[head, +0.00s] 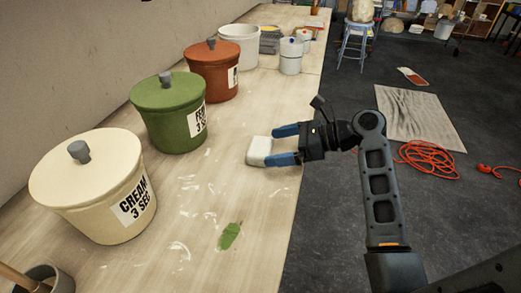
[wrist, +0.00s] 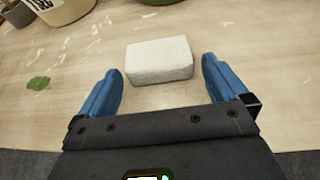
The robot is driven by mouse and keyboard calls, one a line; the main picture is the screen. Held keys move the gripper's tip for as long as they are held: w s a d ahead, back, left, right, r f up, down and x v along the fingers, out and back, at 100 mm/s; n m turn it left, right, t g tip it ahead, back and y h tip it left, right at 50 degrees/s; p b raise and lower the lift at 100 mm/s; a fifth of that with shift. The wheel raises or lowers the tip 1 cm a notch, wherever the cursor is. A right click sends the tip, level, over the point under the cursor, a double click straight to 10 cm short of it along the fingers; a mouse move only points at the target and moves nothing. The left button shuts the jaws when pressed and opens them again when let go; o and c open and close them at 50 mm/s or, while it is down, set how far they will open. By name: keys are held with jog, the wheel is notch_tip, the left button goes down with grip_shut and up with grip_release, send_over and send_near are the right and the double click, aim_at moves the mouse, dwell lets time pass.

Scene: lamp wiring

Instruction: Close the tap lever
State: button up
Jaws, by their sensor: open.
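I see no tap or tap lever in either view. My gripper (head: 272,145) is open, with its two blue fingers pointing left over the bench near its right edge. A white block (head: 259,150) lies at the fingertips. In the wrist view the block (wrist: 160,61) sits ahead of and partly between the fingertips of my gripper (wrist: 163,72), with a gap on each side. The fingers do not grip it.
A cream lidded bucket (head: 95,190), a green one (head: 168,112) and a rust-red one (head: 212,70) line the bench's wall side. A white bucket (head: 240,45) stands farther back. A green smear (head: 230,236) marks the bench. Orange cable (head: 428,158) lies on the floor.

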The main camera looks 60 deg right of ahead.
aim_at(266, 146)
jog(key=x, duration=0.5)
jog(key=shift+w+a+r, duration=0.1)
jog(key=shift+a+r, duration=0.1)
jog(key=c, duration=0.7)
jog(key=shift+c, duration=0.2)
jog(key=shift+r, duration=0.15)
notch_tip(266, 146, up, 4)
jog(key=shift+r+p, duration=0.15)
jog(key=shift+p, duration=0.15)
jog(key=d+v, duration=0.1)
jog(key=v, duration=0.5)
jog(key=w+d+r+v, duration=0.1)
jog(key=v, duration=0.6)
jog(key=shift+w+d, duration=0.25)
jog(key=shift+w, duration=0.05)
